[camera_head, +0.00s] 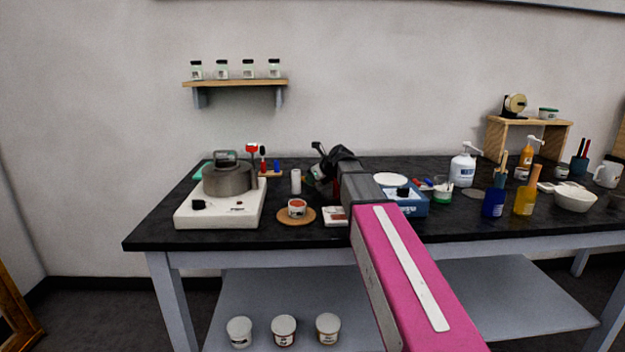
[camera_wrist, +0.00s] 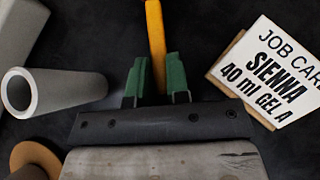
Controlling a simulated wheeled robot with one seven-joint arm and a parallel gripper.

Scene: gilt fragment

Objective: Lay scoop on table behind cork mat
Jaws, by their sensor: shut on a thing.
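My gripper (camera_wrist: 157,82) has its green fingers closed on the yellow handle of the scoop (camera_wrist: 155,35) in the wrist view. The handle runs up out of that frame, so the scoop's far end is hidden. In the head view my gripper (camera_head: 319,172) is over the back part of the table, behind and right of the cork mat; the scoop cannot be made out there. The round cork mat (camera_head: 283,220) lies near the table's front and bears a small jar (camera_head: 296,207) with reddish contents. The mat's edge (camera_wrist: 42,152) also shows at the wrist view's lower left.
A pale hollow cylinder (camera_head: 296,181) stands behind the mat. A job card (camera_wrist: 277,72) on a wooden base is right of my fingers. A white appliance (camera_head: 220,215) with a grey pot is left, a blue box (camera_head: 408,208) right. Dark tabletop shows around my fingers.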

